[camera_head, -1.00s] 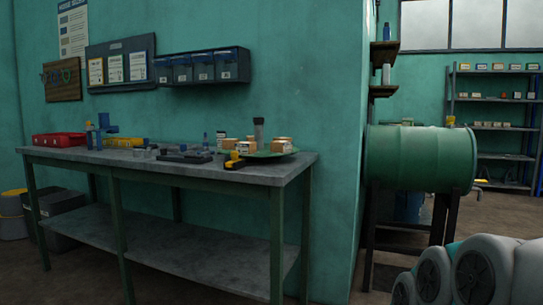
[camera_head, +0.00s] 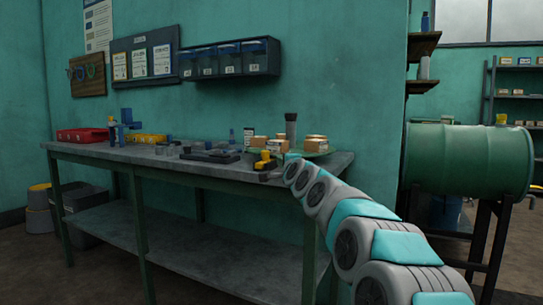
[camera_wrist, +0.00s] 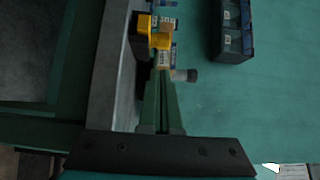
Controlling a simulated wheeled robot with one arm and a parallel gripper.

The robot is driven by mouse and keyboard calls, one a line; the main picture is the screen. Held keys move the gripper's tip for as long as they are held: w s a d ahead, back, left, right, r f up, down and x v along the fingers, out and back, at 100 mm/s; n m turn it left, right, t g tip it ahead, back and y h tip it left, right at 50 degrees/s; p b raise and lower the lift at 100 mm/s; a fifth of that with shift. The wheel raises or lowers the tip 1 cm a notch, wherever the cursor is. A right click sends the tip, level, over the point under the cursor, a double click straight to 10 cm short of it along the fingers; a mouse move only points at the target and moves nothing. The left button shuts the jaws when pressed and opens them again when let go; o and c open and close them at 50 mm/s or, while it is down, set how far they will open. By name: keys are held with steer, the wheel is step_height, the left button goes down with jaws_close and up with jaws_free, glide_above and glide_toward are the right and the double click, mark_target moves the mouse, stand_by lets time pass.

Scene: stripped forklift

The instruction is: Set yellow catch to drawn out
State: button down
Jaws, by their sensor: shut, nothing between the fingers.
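The yellow catch (camera_head: 265,156) sits on a dark body at the front edge of the bench, toward its right end. In the wrist view the yellow catch (camera_wrist: 160,40) is near the top centre, beside the dark body (camera_wrist: 138,38). Its exact setting is too small to tell. My gripper (camera_wrist: 162,88) is shut and empty, pointing toward the catch with a visible gap. In the head view my arm reaches in from the lower right and ends just right of the catch; the fingers are not clear there.
The bench (camera_head: 215,168) carries a green tray with cardboard boxes (camera_head: 316,141) and a dark-capped cylinder (camera_head: 291,128) behind the catch. A blue bin rack (camera_head: 228,60) hangs on the wall.

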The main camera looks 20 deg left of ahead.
mark_target(273, 161)
steer(key=shift+w+a+r, duration=0.1)
stand_by(0.3)
steer(key=shift+p+x, duration=1.25)
steer(key=shift+x, duration=1.75)
steer(key=shift+w+a+r, duration=0.1)
steer(key=shift+w+a, duration=0.05)
steer(key=shift+w, duration=0.1)
steer(key=shift+w+a+p, duration=0.35)
steer(key=shift+w, duration=0.3)
steer(key=shift+w+a+p, duration=0.3)
steer(key=shift+w+p, duration=0.05)
steer(key=shift+p, duration=0.25)
steer(key=shift+w+a+p, duration=0.3)
steer(key=shift+w+p, duration=0.05)
